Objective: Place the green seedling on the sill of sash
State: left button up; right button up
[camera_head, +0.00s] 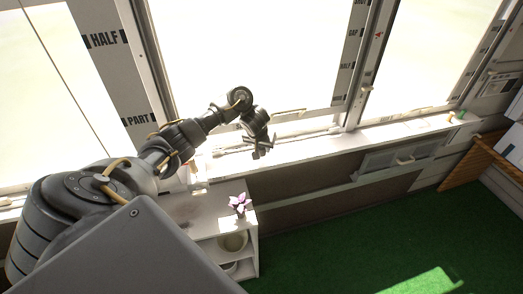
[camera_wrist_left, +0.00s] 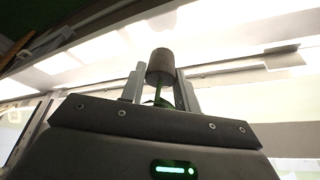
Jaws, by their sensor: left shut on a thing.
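In the left wrist view my left gripper (camera_wrist_left: 160,86) is shut on the green seedling (camera_wrist_left: 160,96). Its green stem shows between the two fingers, and a brown cylindrical plug sits at its end, beyond the fingertips. In the head view my left gripper (camera_head: 262,148) is over the bright white window sill (camera_head: 310,150), just in front of the sash (camera_head: 285,127). The seedling is too small or hidden to make out there. I cannot tell whether it touches the sill. My right gripper is not in view.
A pink flower (camera_head: 238,204) stands on a white shelf unit (camera_head: 205,205) below the sill, with pots (camera_head: 233,242) inside. Small orange and green items (camera_head: 455,115) are at the sill's far right. The sill right of my gripper looks mostly clear. Green carpet (camera_head: 350,250) covers the floor.

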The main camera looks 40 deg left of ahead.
aim_at(262, 153)
pick_arm(q)
jog(key=f+b, duration=0.1)
jog(key=f, duration=0.1)
jog(key=f+b, duration=0.1)
jog(key=shift+w+a+f, duration=0.1)
jog(key=shift+a+f, duration=0.1)
jog(key=shift+f, duration=0.25)
jog(key=o, duration=0.8)
jog(key=shift+f, duration=0.1)
jog(key=shift+c, duration=0.2)
